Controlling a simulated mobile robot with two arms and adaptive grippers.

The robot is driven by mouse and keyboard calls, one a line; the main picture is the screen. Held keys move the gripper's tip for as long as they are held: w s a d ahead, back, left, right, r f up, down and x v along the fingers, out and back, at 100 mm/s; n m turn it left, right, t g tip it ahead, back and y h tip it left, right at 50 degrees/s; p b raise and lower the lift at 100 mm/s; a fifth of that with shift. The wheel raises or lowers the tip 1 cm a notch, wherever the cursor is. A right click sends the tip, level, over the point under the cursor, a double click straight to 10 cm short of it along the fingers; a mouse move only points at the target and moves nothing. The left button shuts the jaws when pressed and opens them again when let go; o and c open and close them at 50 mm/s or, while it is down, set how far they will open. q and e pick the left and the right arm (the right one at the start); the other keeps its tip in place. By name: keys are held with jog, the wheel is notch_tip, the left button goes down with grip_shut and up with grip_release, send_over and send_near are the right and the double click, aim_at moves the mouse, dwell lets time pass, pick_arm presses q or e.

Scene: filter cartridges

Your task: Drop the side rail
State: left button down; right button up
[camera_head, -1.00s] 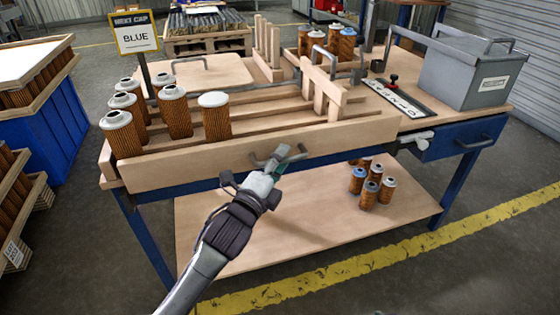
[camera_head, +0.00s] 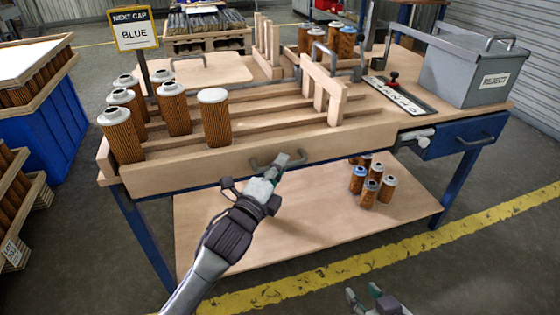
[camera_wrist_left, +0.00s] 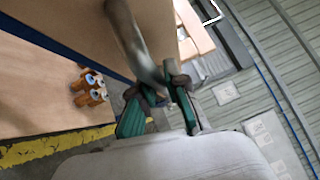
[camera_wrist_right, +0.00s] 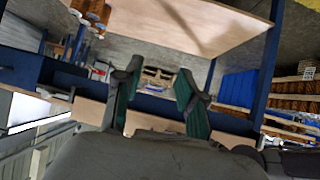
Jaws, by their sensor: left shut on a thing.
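The side rail (camera_head: 200,170) is a long pale wooden board along the front edge of the bench, with a grey metal handle (camera_head: 257,164) at its middle. My left gripper (camera_head: 280,170) is shut on this handle. In the left wrist view the handle's bar (camera_wrist_left: 135,40) runs between the fingers of my left gripper (camera_wrist_left: 163,100). Behind the rail, several brown pleated cartridges with pale caps, including a nearer one (camera_head: 215,122), stand at the left of the wooden lanes. My right gripper (camera_head: 374,302) is low at the bottom edge, away from the bench; its wrist view shows it open and empty (camera_wrist_right: 158,105).
A sign (camera_head: 135,29) reads "NEXT CAP BLUE". A grey reject box (camera_head: 460,78) stands on the right. Several small cartridges (camera_head: 370,187) stand on the lower shelf (camera_head: 290,225). A wooden gate (camera_head: 325,90) stands over the lanes. The floor in front is clear.

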pick_arm(q)
notch_tip(320, 180, down, 2)
jog(key=shift+f, duration=0.25)
jog(key=c, duration=1.2)
grip_release()
jog(key=shift+r, duration=0.1)
pick_arm(e)
jog(key=w+r+t, duration=0.1)
jog(key=w+a+r+t, duration=0.1)
jog(key=r, duration=0.1)
jog(key=shift+w+a+r+t+y, duration=0.15)
jog(key=shift+w+t+y, duration=0.15)
jog(key=shift+y, duration=0.1)
pick_arm(q)
jog(key=v, duration=1.2)
jog(key=shift+s+r, duration=0.1)
